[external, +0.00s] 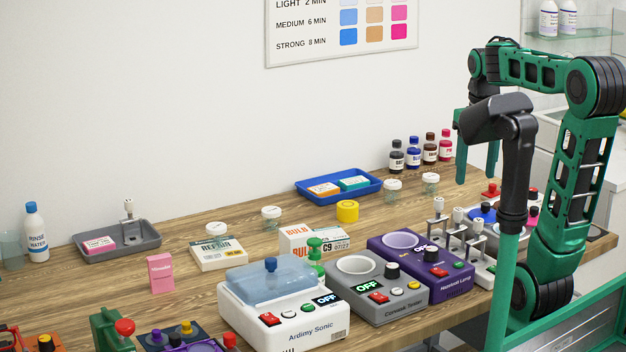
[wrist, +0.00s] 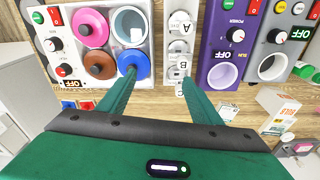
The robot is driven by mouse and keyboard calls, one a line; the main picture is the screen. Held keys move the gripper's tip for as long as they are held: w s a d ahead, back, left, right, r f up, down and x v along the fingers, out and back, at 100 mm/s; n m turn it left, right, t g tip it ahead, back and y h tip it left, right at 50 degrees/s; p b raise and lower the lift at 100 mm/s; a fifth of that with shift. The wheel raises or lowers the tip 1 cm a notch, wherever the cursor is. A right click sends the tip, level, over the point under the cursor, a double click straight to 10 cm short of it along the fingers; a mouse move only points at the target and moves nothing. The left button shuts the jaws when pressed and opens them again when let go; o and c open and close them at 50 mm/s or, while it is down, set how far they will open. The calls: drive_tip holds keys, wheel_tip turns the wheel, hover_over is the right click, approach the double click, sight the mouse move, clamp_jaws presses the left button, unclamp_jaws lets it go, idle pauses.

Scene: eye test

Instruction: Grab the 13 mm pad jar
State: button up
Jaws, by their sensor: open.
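Small clear jars with white lids stand along the back of the wooden bench in the external view: one at the middle (external: 271,213), one right of the blue tray (external: 392,187), one further right (external: 430,181). Another white lid (external: 216,229) shows by a box at left. Their labels are too small to read, so I cannot tell which is the 13 mm pad jar. My gripper (external: 477,181) is open, fingers down, above the bench's right part, to the right of these jars. In the wrist view my gripper (wrist: 158,72) is empty above the devices; no pad jar is recognisable there.
A blue tray (external: 339,197) and dark bottles (external: 413,154) stand at the back. A purple lamp unit (external: 443,273), grey tester (external: 392,309) and white sonic cleaner (external: 290,319) line the front. White-topped posts (wrist: 180,45) show near my right finger. Bare wood shows between the jars.

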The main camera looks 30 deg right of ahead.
drive_tip(key=w+a+n, duration=0.2)
drive_tip(key=w+a, duration=0.1)
drive_tip(key=w, duration=0.4)
drive_tip(key=w+a+n, duration=0.2)
drive_tip(key=w+a, duration=0.1)
drive_tip(key=w, duration=0.4)
drive_tip(key=n+t+y, duration=0.2)
drive_tip(key=n+y, duration=0.2)
drive_tip(key=n, duration=0.4)
approach(275, 210)
drive_tip(key=x, duration=0.7)
drive_tip(key=shift+d+f, duration=0.15)
drive_tip(key=shift+d, duration=0.15)
drive_tip(key=shift+a+x, duration=0.1)
drive_tip(key=shift+x, duration=1.25)
drive_tip(key=shift+a+x, duration=0.15)
drive_tip(key=shift+x, duration=1.15)
drive_tip(key=shift+c, duration=0.4)
drive_tip(key=c, duration=1.1)
